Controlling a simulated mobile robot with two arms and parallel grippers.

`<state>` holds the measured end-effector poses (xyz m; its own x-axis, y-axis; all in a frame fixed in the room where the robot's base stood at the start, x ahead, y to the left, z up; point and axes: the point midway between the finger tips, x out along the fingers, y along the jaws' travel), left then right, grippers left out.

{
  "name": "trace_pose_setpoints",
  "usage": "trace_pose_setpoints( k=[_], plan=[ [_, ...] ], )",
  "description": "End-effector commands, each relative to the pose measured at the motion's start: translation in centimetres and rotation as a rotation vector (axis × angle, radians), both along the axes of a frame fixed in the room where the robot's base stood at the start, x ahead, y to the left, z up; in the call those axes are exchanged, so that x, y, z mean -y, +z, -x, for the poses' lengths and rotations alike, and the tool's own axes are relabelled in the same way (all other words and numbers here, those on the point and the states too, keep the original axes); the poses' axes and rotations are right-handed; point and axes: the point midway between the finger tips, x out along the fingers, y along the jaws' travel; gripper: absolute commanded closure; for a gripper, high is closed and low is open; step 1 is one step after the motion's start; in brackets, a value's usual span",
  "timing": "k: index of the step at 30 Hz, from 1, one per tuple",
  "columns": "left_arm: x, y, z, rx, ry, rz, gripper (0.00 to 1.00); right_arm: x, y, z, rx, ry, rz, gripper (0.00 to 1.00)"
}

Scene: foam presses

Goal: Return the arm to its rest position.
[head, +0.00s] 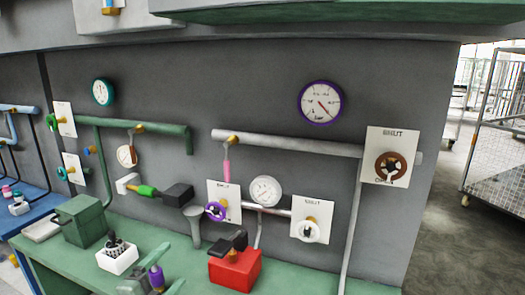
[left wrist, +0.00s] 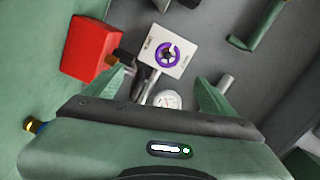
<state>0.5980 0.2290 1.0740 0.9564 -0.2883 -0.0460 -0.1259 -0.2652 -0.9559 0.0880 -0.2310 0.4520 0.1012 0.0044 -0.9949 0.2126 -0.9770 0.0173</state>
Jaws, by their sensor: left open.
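My left gripper (head: 170,268) is low in the head view, in front of the green bench. In the left wrist view its two green fingers (left wrist: 170,90) are spread apart with nothing held between them. Beyond the fingers, apart from them, are a white gauge (left wrist: 167,99) and a white plate with a purple handwheel (left wrist: 168,52). In the head view this handwheel (head: 215,211) and gauge (head: 265,191) sit to the right of my gripper. My right gripper is in neither view.
A red box (head: 235,268) with a black top stands on the bench right of my left gripper. A white holder (head: 117,259) and a green box (head: 82,220) stand to the left. A purple cylinder (head: 157,278) shows close by my gripper. Pipes (head: 290,145) run along the wall.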

Motion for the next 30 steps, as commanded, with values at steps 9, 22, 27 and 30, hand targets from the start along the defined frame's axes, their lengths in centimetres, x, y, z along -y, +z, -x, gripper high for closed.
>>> trace_pose_setpoints(
  k=[9,22,27,30],
  plan=[
    [0.6,-5.2,3.7,-0.227,0.153,0.202,0.14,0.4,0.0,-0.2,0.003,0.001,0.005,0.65],
    [1.0,-16.6,19.5,-0.846,0.606,0.62,0.14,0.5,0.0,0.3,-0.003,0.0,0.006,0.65],
    [1.4,-18.6,25.6,-1.032,0.755,0.712,0.14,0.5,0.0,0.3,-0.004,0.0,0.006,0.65],
    [1.7,-19.2,28.9,-1.124,0.832,0.752,0.14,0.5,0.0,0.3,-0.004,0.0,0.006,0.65]
  ],
)
